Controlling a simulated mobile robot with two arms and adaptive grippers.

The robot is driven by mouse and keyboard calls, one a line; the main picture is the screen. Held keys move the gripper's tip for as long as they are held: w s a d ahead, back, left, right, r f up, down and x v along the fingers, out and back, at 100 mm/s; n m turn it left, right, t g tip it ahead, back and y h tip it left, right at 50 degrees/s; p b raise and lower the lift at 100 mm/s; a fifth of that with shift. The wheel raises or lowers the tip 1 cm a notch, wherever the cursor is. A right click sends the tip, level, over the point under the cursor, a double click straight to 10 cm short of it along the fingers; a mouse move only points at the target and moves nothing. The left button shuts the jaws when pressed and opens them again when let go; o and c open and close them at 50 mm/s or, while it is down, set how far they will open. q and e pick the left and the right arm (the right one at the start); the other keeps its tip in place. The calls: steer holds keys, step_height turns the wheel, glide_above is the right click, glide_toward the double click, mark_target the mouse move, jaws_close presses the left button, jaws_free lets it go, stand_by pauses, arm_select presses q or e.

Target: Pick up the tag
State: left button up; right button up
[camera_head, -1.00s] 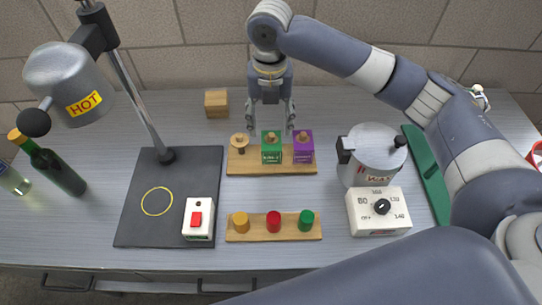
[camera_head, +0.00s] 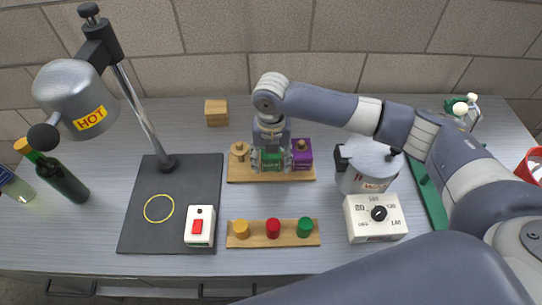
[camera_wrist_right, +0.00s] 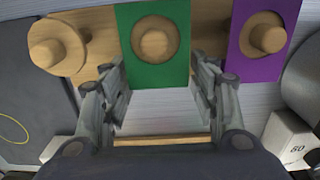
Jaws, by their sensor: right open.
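A green tag (camera_head: 271,158), flat and rectangular in the wrist view (camera_wrist_right: 150,75), sits at a round wooden peg (camera_wrist_right: 154,38) on a wooden rack (camera_head: 240,175). A purple tag (camera_head: 301,160) sits at the peg to its right; it also shows in the wrist view (camera_wrist_right: 240,60). The left peg (camera_head: 239,150) is bare. My right gripper (camera_head: 271,164) is open, with its fingers (camera_wrist_right: 160,78) at either side of the green tag's near part. I cannot tell whether they touch it. My left gripper is out of view.
A metal pot (camera_head: 367,165) and a white dial box (camera_head: 375,217) stand to the right. A strip with coloured knobs (camera_head: 258,238) lies in front. A HOT lamp (camera_head: 80,100) overhangs the dark mat (camera_head: 140,225) at left. A wooden block (camera_head: 216,112) lies behind.

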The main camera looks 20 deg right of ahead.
steer(key=shift+f, duration=0.1)
steer(key=c, duration=0.5)
steer(key=shift+o, duration=0.2)
